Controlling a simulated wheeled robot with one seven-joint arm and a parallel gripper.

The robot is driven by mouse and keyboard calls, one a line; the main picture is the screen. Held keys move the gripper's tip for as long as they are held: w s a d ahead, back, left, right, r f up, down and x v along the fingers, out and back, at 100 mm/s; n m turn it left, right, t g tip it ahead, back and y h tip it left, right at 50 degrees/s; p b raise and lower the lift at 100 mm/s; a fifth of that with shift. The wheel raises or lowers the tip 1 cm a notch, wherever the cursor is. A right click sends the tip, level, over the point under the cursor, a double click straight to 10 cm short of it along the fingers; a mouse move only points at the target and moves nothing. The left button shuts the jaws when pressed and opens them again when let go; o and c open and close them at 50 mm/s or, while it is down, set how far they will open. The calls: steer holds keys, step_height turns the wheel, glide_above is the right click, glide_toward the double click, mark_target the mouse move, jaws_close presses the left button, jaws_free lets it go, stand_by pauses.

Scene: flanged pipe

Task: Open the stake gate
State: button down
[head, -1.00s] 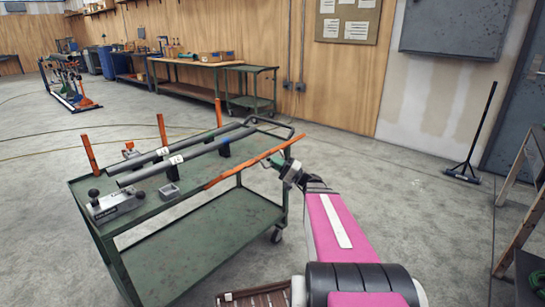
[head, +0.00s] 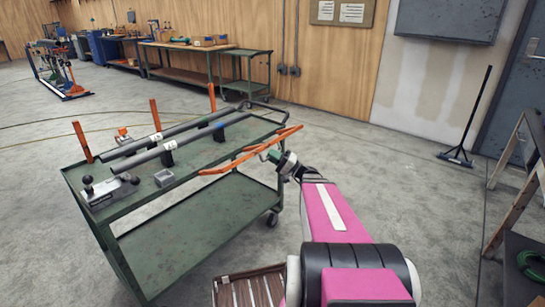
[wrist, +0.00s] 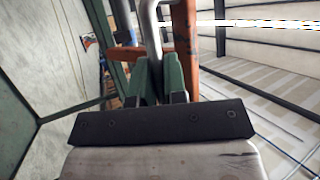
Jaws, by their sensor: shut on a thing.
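The stake gate (head: 288,134) is an orange frame along the right long side of a green cart (head: 90,205). In the head view it leans outward from the cart top, and parts of two rails show. My gripper (head: 268,154) is at the outer side of the gate. In the wrist view the green fingers (wrist: 160,78) are shut on a grey metal handle (wrist: 151,30). An orange gate part (wrist: 184,45) stands just right of them. Where the handle joins the gate is not clear.
Two dark pipes (head: 185,147) lie on the cart top, with orange stakes (head: 155,114) upright on the far side. A grey clamp-like block (head: 108,190) sits at the near corner. Open concrete floor (head: 370,180) lies to the right, with a broom (head: 468,140) by the wall.

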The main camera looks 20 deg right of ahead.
steer(key=c, duration=1.2)
jaws_free()
steer(key=v, duration=1)
steer(key=shift+s+d+f, duration=0.2)
steer(key=shift+d, duration=0.1)
